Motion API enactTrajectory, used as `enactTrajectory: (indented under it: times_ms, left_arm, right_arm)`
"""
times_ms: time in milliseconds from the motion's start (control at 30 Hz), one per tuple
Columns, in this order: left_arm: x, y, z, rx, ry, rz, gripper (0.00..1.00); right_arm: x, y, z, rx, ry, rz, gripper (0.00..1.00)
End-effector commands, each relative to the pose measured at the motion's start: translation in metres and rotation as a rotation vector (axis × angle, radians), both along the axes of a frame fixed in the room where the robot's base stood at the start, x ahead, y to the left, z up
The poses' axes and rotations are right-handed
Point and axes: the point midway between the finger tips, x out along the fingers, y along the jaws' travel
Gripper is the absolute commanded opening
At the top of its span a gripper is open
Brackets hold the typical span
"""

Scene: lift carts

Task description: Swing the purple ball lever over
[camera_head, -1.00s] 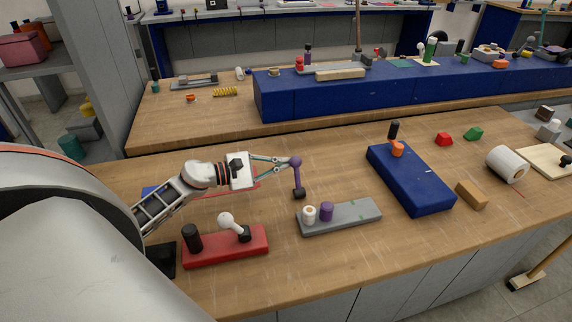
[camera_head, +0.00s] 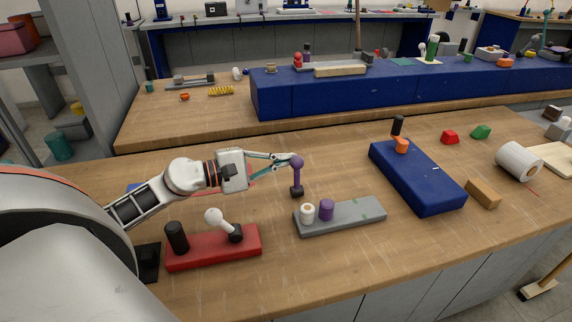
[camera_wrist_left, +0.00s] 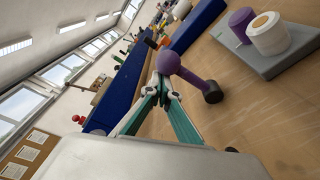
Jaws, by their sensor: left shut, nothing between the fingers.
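The purple ball lever (camera_head: 297,175) stands nearly upright, its purple ball at the top and its black pivot at the bottom. In the left wrist view its ball (camera_wrist_left: 168,62) is just beyond the fingertips, and the shaft runs down right to the black pivot (camera_wrist_left: 212,92). My left gripper (camera_head: 287,162) is shut and empty, its fingertips close against the left side of the ball. The wrist view also shows the shut fingers (camera_wrist_left: 162,84); whether they touch the ball I cannot tell. My right gripper is not in view.
A grey block (camera_head: 350,218) with a purple cylinder (camera_head: 326,210) and a white roll (camera_head: 307,214) lies in front. A red block (camera_head: 205,256) with a white ball lever (camera_head: 214,216) is nearer left. A blue block (camera_head: 425,185) with an orange-based lever lies right.

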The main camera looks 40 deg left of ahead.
Motion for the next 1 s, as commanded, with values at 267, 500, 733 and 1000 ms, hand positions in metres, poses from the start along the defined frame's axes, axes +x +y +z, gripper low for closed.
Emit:
enactTrajectory:
  times_ms: [267, 500, 733, 1000]
  left_arm:
    - [-0.014, -0.017, 0.005, 0.107, -0.091, -0.004, 0.0]
    - [-0.022, -0.026, 0.007, 0.129, -0.112, -0.002, 0.0]
    - [-0.026, -0.031, 0.008, 0.186, -0.162, -0.001, 0.0]
    - [-0.028, -0.033, 0.009, 0.202, -0.178, -0.002, 0.0]
  right_arm:
    - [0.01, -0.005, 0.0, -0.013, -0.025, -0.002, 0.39]
    - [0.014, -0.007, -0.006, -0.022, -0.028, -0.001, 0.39]
    - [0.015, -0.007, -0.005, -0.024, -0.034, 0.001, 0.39]
    - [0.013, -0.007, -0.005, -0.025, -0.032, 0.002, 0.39]
